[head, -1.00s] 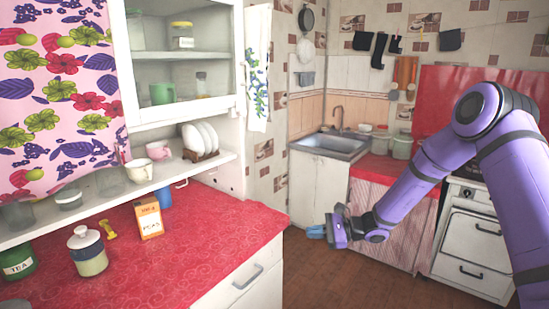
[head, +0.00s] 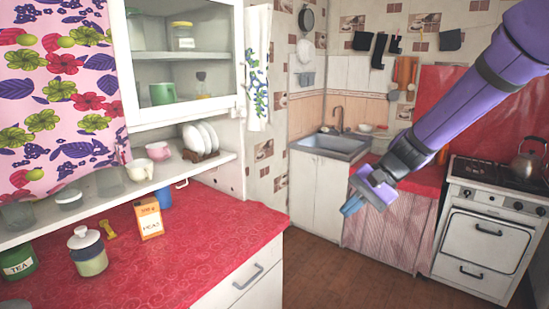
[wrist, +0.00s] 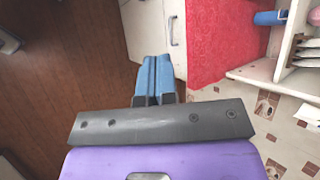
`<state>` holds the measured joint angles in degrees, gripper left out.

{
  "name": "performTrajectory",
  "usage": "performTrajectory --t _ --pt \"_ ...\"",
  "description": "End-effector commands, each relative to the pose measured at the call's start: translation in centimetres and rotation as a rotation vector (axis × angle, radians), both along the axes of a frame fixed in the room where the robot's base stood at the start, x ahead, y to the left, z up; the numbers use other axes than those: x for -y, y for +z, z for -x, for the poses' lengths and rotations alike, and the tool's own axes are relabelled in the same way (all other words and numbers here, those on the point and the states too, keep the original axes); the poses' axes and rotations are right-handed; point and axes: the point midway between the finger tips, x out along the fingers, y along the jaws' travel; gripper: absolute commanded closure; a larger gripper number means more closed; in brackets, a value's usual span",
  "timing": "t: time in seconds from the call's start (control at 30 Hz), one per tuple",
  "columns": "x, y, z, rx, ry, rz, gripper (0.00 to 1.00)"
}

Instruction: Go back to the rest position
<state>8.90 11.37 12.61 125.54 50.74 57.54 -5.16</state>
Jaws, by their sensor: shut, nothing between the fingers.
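My gripper (head: 351,207) hangs in the air in the head view, right of the near red counter and in front of the curtained cabinet under the far red counter. Its blue fingers are together with nothing between them; they also show closed in the wrist view (wrist: 153,78), over the wooden floor and beside a white cabinet front. My purple arm reaches in from the upper right.
The near red counter (head: 215,240) holds a peas box (head: 149,219), a lidded jar (head: 88,251), a tea tin (head: 17,262) and a blue cup (head: 164,197). A sink (head: 331,145) and a white stove (head: 485,235) with a kettle (head: 529,158) stand behind. The floor (head: 350,280) between is clear.

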Motion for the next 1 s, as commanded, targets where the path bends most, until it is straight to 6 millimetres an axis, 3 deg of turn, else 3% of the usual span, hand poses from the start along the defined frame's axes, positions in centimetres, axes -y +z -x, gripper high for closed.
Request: performTrajectory --t 0.4,1.0 --pt "3.6 5.5 7.3 0.207 0.123 0.26 1.0" --pt "9.9 10.4 17.6 0.495 0.221 0.612 1.0"
